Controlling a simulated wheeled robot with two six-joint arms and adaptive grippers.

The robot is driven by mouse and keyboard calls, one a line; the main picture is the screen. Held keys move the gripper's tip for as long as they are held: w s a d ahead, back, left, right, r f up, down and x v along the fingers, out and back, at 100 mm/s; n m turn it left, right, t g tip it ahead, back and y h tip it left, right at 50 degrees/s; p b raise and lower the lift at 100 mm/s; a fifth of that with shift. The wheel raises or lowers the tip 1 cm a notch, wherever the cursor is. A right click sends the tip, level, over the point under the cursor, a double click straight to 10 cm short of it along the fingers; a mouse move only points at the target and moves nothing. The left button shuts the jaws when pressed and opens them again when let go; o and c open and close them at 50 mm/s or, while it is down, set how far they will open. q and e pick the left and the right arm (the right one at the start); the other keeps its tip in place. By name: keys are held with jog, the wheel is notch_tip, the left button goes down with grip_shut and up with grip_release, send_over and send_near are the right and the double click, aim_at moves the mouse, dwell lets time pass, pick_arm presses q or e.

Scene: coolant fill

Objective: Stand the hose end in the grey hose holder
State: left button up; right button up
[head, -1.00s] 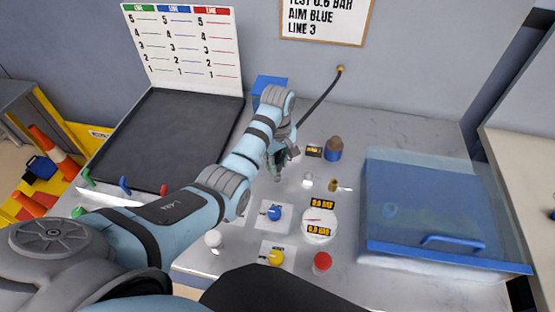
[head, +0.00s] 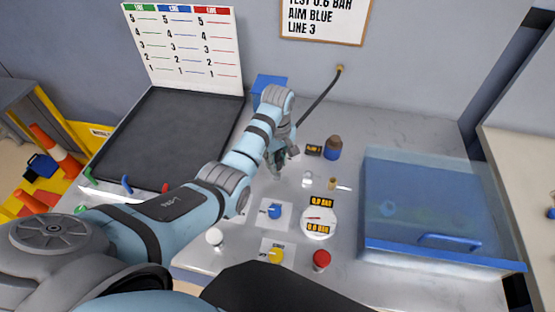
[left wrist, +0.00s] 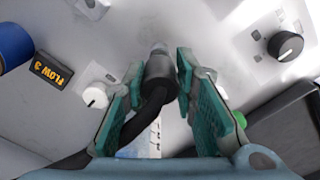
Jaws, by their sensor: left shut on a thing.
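The black hose (head: 318,98) runs from a brass fitting on the back wall down behind my left wrist. My left gripper (head: 277,160) is low over the grey bench, left of the flow label. In the left wrist view, its teal fingers (left wrist: 160,88) stand on both sides of the dark hose end (left wrist: 160,66) and are shut on it. A pale tip shows beyond the hose end, and the hose bends back toward the palm. I cannot pick out the grey hose holder; my arm hides part of the bench. My right gripper is not in view.
A dark tray (head: 165,135) lies at left. A brown-and-blue bottle (head: 333,148), a round gauge (head: 319,224), a blue knob (head: 274,211), a yellow knob (head: 276,255) and a red cap (head: 321,260) stand nearby.

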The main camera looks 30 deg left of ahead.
aim_at(278, 168)
pick_arm(q)
jog(key=shift+p, duration=0.55)
dwell(0.6)
jog(key=shift+f+b, duration=0.6)
jog(key=shift+f, duration=0.95)
jog(key=o, duration=1)
notch_tip(278, 168, up, 8)
jog(key=shift+f, duration=0.2)
